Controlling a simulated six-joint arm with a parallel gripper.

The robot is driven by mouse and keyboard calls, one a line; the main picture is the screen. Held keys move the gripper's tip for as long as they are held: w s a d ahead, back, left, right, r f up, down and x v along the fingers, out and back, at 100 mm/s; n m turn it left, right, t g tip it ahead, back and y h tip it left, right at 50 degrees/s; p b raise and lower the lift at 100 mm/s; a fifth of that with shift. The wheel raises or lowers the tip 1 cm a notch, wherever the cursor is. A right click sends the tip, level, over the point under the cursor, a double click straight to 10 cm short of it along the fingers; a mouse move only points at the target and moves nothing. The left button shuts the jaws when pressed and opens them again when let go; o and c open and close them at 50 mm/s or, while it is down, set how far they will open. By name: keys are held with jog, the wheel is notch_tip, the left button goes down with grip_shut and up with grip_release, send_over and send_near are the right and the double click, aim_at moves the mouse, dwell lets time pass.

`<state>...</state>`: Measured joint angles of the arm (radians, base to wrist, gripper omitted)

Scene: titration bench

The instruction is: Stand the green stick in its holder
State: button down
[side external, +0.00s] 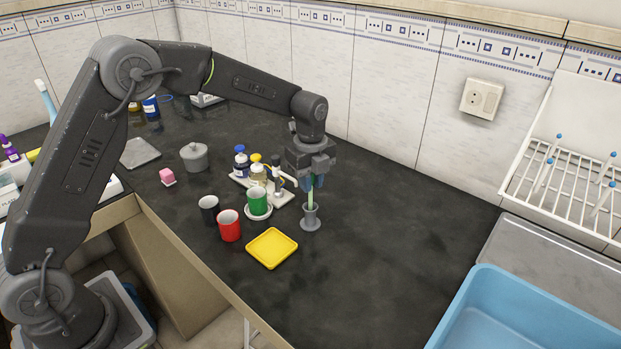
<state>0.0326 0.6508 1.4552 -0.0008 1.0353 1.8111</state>
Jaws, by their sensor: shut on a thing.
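The green stick (310,198) is pale green and upright beneath my gripper (312,184). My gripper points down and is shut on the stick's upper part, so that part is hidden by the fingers. The holder (311,219) is a small grey cup with a wider base, standing on the dark bench directly below. The stick's lower end meets the holder's mouth and appears to be inside it. How deep it sits cannot be told from this view.
A green mug (257,201) on a white saucer, a red mug (229,226), a black mug (209,208) and a yellow tray (272,248) stand left of the holder. Bottles (258,172) stand on a white tray close behind. The bench to the right (400,225) is clear.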

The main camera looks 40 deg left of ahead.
jog(key=shift+f, duration=1.9)
jog(key=c, duration=0.6)
grip_release()
jog(key=shift+o, duration=0.2)
jog(key=shift+r, duration=0.1)
jog(key=shift+r, duration=2.9)
